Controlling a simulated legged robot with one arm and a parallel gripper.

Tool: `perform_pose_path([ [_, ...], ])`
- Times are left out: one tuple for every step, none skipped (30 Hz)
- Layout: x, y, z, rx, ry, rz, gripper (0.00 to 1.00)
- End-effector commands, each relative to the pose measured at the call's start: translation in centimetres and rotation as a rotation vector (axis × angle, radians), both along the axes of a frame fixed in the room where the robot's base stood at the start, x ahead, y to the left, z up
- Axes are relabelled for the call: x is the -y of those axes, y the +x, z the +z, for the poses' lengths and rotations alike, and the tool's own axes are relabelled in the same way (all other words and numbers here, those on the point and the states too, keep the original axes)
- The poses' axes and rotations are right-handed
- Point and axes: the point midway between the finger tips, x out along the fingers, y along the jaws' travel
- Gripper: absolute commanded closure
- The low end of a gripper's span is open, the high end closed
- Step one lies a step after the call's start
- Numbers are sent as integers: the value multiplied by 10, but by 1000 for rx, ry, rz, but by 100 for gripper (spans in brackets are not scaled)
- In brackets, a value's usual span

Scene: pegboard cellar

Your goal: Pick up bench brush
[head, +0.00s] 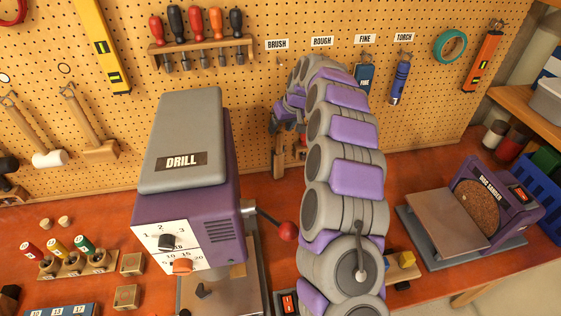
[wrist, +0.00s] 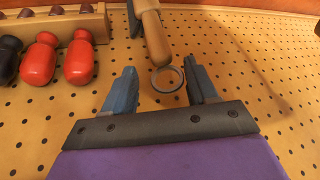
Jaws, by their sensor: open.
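The bench brush shows in the wrist view as a wooden handle (wrist: 154,38) with a metal ring at its near end, against the pegboard. My gripper (wrist: 161,80) is open, with one blue-grey finger on each side of the ring end. The jaws are apart, and I see no clear contact with the handle. The brush's far end runs toward the top edge of the wrist view and is cut off. In the head view my arm largely covers the spot below the BRUSH label (head: 277,44), so the brush is not clear there.
Screwdrivers (head: 197,23) hang in a wooden rack left of the label. The drill press (head: 186,150) stands close left of my arm. A fine file (head: 364,79) and a blue torch (head: 400,80) hang to the right. A disc sander (head: 497,195) stands on the bench at right.

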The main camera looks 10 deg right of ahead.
Motion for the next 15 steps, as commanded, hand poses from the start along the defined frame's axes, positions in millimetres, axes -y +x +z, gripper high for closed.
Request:
perform_pose_path([
  [-4, 2, -7, -1, -2, 2, 43],
  [-6, 3, -9, 0, -3, 2, 43],
  [-7, 4, -10, 1, -3, 2, 43],
  [-7, 4, -11, 1, -3, 2, 43],
  [-6, 4, -11, 2, -2, 2, 43],
  [-5, 3, -10, 3, -1, 2, 43],
  [-4, 3, -10, 2, 0, 1, 43],
  [-3, 3, -9, 3, 1, 2, 43],
  [-2, 3, -9, 3, 1, 1, 43],
  [-2, 3, -10, 3, 1, 1, 45],
  [-1, 3, -10, 3, 2, 1, 47],
  [1, 3, -10, 2, 4, 1, 51],
  [2, 3, -10, 2, 4, 0, 54],
  [2, 3, -10, 2, 5, 0, 57],
  [3, 4, -10, 2, 5, 0, 61],
])
